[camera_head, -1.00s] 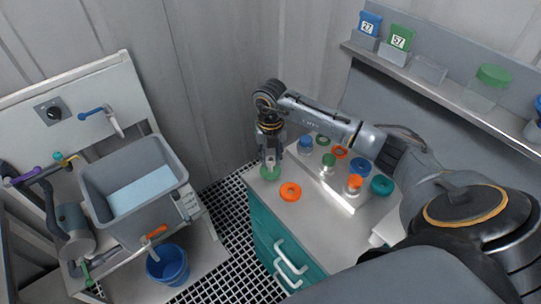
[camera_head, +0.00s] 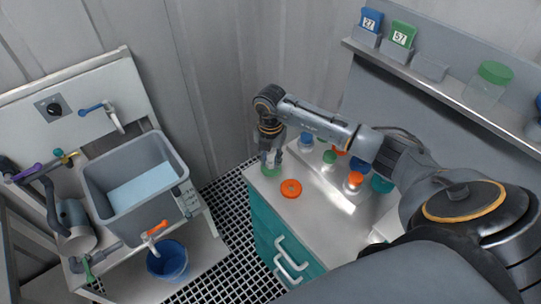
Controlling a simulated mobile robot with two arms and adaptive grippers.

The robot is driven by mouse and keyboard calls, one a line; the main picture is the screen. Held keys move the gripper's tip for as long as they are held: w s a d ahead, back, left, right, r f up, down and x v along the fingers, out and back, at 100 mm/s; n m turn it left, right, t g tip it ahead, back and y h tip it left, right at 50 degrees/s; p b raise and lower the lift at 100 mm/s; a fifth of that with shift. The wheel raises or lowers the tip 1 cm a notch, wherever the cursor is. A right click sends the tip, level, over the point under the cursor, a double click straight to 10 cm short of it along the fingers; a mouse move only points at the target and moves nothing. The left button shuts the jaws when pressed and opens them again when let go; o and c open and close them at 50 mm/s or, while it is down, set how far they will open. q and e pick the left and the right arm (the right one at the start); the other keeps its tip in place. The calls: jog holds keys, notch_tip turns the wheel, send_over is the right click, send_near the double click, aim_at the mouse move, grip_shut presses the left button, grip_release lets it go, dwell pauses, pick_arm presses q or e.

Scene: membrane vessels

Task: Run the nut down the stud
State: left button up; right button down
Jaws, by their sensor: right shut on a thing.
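An orange ring (camera_head: 291,188) lies flat on the worktop just to the right of the gripper. My left gripper is not in view.
Blue-capped (camera_head: 306,139), green-capped (camera_head: 329,157) and orange-capped (camera_head: 355,179) vessels stand right of the gripper, partly under my right arm. Teal drawers (camera_head: 262,235) are below. A grey sink tub (camera_head: 107,205) and blue bucket (camera_head: 169,262) are at left.

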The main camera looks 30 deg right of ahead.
aim_at(271, 161)
jog(key=m+p, duration=0.1)
jog(key=m, duration=0.2)
jog(key=m+p, duration=0.1)
jog(key=m, duration=0.2)
jog(key=shift+d+r+m+p, duration=0.1)
jog(key=shift+r+m+p, duration=0.1)
jog(key=shift+m+p, duration=0.15)
jog(key=m+p, duration=0.3)
jog(key=m, duration=0.3)
jog(key=shift+f, duration=0.15)
jog(key=c, duration=1.4)
grip_release()
jog(key=shift+d+f+m, duration=0.1)
jog(key=shift+f+m, duration=0.1)
jog(key=shift+m, duration=0.15)
jog(key=o, duration=0.3)
jog(key=shift+o, duration=0.6)
jog(key=shift+s+r, duration=0.15)
jog(key=shift+s, duration=0.1)
jog(key=shift+w, duration=0.1)
jog(key=shift+w+r+p, duration=0.1)
jog(key=shift+r+p, duration=0.25)
notch_tip(271, 161, up, 4)
jog(key=p, duration=0.3)
jog(key=shift+f, duration=0.1)
